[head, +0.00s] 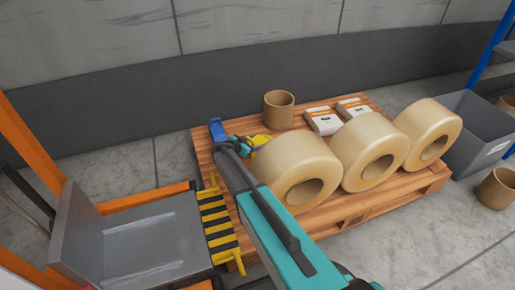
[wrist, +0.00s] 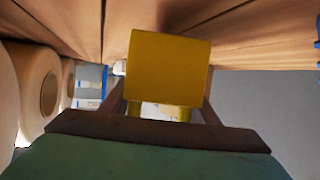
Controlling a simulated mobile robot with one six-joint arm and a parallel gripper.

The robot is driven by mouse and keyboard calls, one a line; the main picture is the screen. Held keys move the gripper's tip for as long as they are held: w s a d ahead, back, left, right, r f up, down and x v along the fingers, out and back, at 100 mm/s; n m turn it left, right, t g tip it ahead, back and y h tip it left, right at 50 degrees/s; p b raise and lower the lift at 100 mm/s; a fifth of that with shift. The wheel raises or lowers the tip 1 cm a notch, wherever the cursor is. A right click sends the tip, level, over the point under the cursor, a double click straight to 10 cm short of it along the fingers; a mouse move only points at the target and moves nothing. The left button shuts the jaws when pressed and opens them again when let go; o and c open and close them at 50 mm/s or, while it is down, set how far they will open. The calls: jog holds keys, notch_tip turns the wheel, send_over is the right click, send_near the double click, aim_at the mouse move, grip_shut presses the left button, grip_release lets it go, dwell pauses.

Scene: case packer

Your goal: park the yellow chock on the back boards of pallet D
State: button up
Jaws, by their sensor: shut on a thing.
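The yellow chock (wrist: 168,65) fills the middle of the wrist view, held between the fingers of my gripper (wrist: 160,108). In the head view the chock (head: 261,140) shows as a small yellow patch at my gripper (head: 248,142), over the back-left part of the wooden pallet (head: 204,148), behind the left roll. No letter on the pallet is readable. Wooden boards (wrist: 80,25) are close to the chock in the wrist view. I cannot tell whether the chock touches them.
Large tan rolls (head: 375,155) line the pallet's front. A cardboard tube (head: 279,110) and white packs (head: 323,121) stand at its back. A yellow-black striped plate (head: 217,225) is at the left; a grey bin (head: 480,132) is at the right. Boards between gripper and tube look clear.

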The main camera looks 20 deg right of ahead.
jog(key=shift+f+b, duration=0.3)
jog(key=shift+f, duration=0.95)
jog(key=shift+f, duration=0.1)
jog(key=o, duration=1.5)
jog(key=shift+c, duration=0.2)
jog(key=shift+s+a+r, duration=0.15)
jog(key=shift+a+r, duration=0.15)
jog(key=shift+a, duration=0.05)
jog(key=p+v, duration=0.4)
jog(key=v, duration=0.7)
jog(key=shift+f, duration=0.1)
